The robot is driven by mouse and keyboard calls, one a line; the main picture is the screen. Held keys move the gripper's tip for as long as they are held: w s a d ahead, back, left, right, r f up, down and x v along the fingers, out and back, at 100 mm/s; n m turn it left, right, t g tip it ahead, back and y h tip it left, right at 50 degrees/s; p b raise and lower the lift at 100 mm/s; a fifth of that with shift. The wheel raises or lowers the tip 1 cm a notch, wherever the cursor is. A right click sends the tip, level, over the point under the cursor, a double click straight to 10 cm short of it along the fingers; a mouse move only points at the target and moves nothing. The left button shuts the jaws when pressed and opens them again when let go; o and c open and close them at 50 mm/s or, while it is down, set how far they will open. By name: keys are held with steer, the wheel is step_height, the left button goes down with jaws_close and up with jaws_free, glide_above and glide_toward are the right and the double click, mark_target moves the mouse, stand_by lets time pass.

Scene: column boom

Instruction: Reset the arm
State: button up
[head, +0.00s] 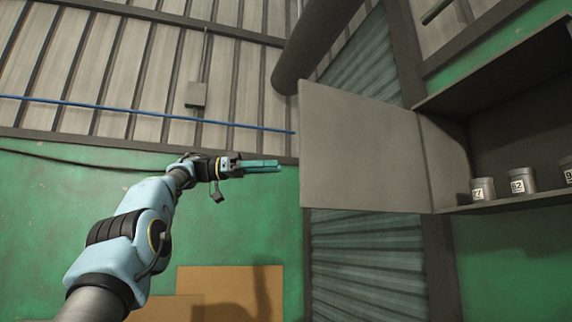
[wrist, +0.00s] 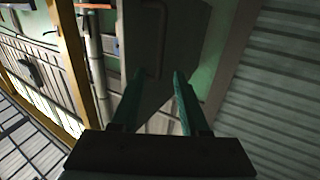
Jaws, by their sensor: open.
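My arm reaches up from the lower left in the head view, and my gripper (head: 262,166) points to the right in front of the wall. Its teal fingers also show in the wrist view (wrist: 162,80), spread apart with nothing between them. The gripper is to the left of an open grey cabinet door (head: 360,150), with a small gap in the picture between the fingertips and the door's edge. In the wrist view, a dark grey panel with a handle (wrist: 158,45) lies beyond the fingers.
An open cabinet (head: 510,203) at the right holds several labelled metal cans, such as one marked 52 (head: 521,181). A thick dark pipe (head: 305,45) runs down above the door. Brown boards (head: 230,287) lean against the green wall below. A blue line (head: 130,110) crosses the wall.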

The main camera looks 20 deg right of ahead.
steer(key=shift+w+a, duration=0.25)
steer(key=shift+a, duration=0.2)
